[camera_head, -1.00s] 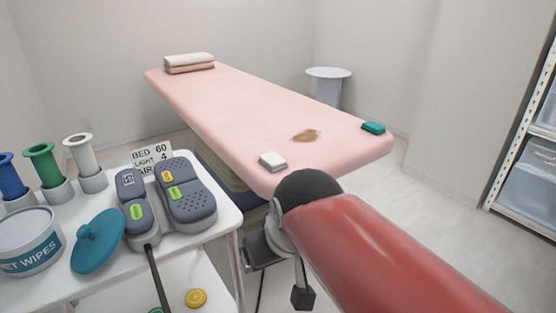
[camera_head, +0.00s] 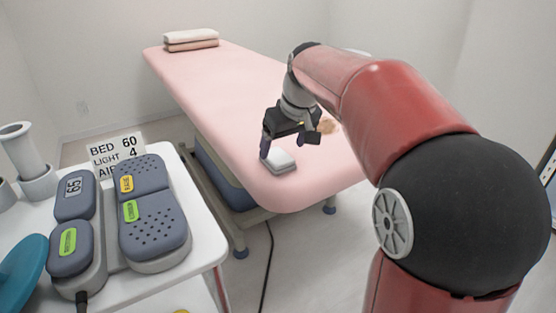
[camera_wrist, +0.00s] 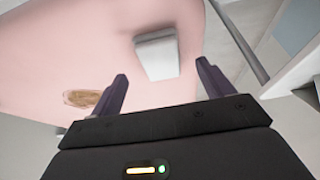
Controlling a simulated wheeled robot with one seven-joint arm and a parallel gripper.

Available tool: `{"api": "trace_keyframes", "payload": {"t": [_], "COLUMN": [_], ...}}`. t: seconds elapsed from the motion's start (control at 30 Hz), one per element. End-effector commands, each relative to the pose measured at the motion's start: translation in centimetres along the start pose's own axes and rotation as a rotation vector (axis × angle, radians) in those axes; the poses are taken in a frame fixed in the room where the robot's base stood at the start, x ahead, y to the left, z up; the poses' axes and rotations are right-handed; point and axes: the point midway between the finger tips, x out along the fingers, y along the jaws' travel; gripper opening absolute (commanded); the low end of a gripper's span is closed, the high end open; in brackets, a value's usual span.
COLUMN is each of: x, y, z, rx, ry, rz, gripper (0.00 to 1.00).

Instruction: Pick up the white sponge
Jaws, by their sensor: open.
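The white sponge (camera_head: 279,161) lies on the pink treatment bed (camera_head: 215,100), close to its near edge. It also shows in the wrist view (camera_wrist: 157,55), ahead of the fingertips and roughly between their lines. My gripper (camera_head: 283,146) is open and hangs over the bed just behind and above the sponge in the head view. In the wrist view its two dark fingers (camera_wrist: 163,84) stand apart with nothing between them. The sponge looks free of the fingers, though the exact gap is hard to judge.
Folded towels (camera_head: 191,40) lie at the bed's far end. A white trolley (camera_head: 190,258) at the left holds a grey control unit (camera_head: 155,215), a sign (camera_head: 117,150) and a teal lid (camera_head: 22,270). A cable hangs beside the bed. My arm hides the bed's right side.

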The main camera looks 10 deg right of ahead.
Motion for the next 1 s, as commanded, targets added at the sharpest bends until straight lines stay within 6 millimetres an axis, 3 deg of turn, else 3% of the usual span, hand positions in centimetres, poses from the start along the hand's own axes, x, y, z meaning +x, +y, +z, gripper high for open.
{"api": "trace_keyframes", "payload": {"t": [0.27,0.53,0.9,1.0], "x": [4.1,4.4,4.3,4.3], "y": [0.0,0.0,0.0,0.0], "z": [-0.7,-0.8,-0.8,-0.8], "rx": [0.0,0.0,0.0,0.0], "ry": [-0.002,-0.001,0.0,0.0], "rz": [-0.001,0.0,0.0,0.0], "gripper": [0.8,0.79,0.31,0.31]}}
